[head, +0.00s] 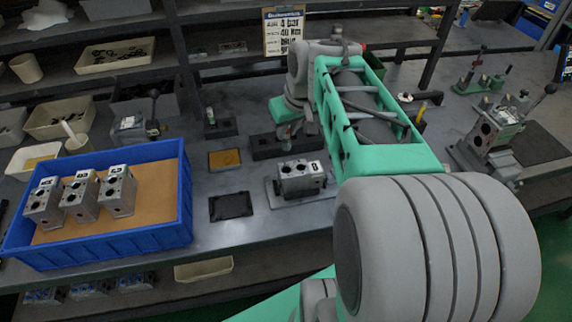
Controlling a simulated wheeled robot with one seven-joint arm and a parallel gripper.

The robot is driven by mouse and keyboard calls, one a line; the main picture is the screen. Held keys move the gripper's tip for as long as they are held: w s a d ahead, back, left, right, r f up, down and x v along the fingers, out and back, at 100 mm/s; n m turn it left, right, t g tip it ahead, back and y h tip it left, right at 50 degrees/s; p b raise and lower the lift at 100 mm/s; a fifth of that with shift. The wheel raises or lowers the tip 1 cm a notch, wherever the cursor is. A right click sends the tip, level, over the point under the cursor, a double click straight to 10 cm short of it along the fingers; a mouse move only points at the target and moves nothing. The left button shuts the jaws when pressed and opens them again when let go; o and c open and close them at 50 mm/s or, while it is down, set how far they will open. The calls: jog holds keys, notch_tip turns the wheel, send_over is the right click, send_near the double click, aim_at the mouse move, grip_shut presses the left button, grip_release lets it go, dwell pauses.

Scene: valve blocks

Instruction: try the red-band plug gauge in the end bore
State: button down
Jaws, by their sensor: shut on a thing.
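A grey valve block (300,179) marked B sits on a flat grey plate on the bench, with dark bores in its near face. My gripper (286,140) points down behind this block, over a long black holder (262,148). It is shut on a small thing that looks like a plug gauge. The thing is too small and too covered by my wrist for me to see a red band. I cannot tell whether it is clear of the holder. It is apart from the block's bores.
A blue tray (120,246) with three more valve blocks (80,197) stands at the left. A black pad (231,206), a yellow-topped pad (224,160) and a small black stand (220,130) lie between. Clamp fixtures (492,135) stand at the right. My arm covers the bench right of the block.

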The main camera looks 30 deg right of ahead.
aim_at(288, 138)
jog(key=shift+f+b, duration=4.3)
jog(key=shift+f, duration=1.3)
dwell(1.2)
jog(key=shift+r+p, duration=2.6)
jog(key=shift+r, duration=1.15)
jog(key=shift+f, duration=0.15)
